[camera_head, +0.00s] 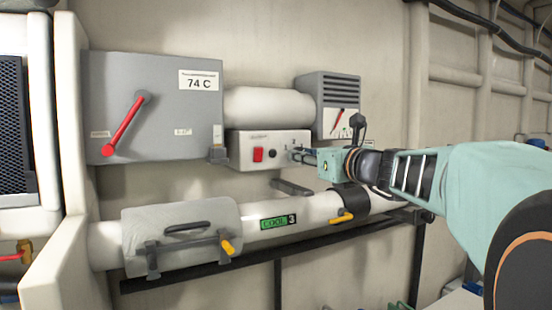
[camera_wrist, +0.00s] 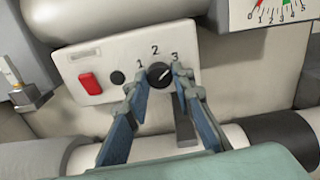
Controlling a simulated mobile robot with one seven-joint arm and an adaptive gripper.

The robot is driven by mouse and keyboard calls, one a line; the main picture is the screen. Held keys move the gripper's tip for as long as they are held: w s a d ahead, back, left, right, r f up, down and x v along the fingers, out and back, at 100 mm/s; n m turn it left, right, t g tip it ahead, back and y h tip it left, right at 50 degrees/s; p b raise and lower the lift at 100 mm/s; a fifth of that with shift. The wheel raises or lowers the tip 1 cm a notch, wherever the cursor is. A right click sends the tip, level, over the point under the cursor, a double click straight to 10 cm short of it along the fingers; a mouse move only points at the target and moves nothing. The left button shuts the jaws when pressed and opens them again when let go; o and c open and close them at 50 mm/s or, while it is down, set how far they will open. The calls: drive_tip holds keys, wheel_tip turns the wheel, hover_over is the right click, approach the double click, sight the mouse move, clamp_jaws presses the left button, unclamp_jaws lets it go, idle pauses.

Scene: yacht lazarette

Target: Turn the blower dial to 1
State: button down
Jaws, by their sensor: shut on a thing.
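The blower dial (camera_wrist: 159,75) is a round black knob on a white control box (camera_wrist: 110,65), with the marks 1, 2 and 3 arched around its top. A short white pointer line on it slants up and to the right, toward the 3 side. My gripper (camera_wrist: 160,80) is shut on the dial, one fingertip at its left and one at its right. In the head view my gripper (camera_head: 303,156) reaches the right part of the control box (camera_head: 240,151), and the dial is hard to make out there behind the fingers.
A red switch (camera_wrist: 90,84) and a small black button (camera_wrist: 117,78) are left of the dial. A grey box with a red lever (camera_head: 126,122) is further left. A gauge (camera_head: 340,121) sits above right, and a pipe labelled COOL 3 (camera_head: 310,208) runs below.

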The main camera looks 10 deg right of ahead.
drive_tip(key=n+b, duration=1.8)
drive_tip(key=n, duration=0.5)
drive_tip(key=shift+d+r, duration=0.1)
drive_tip(key=shift+r, duration=0.05)
drive_tip(key=shift+r+n, duration=0.1)
drive_tip(key=shift+n, duration=0.2)
drive_tip(key=c, duration=1.7)
unclamp_jaws()
drive_tip(key=shift+o, duration=0.2)
drive_tip(key=v, duration=0.7)
drive_tip(key=shift+s, duration=0.25)
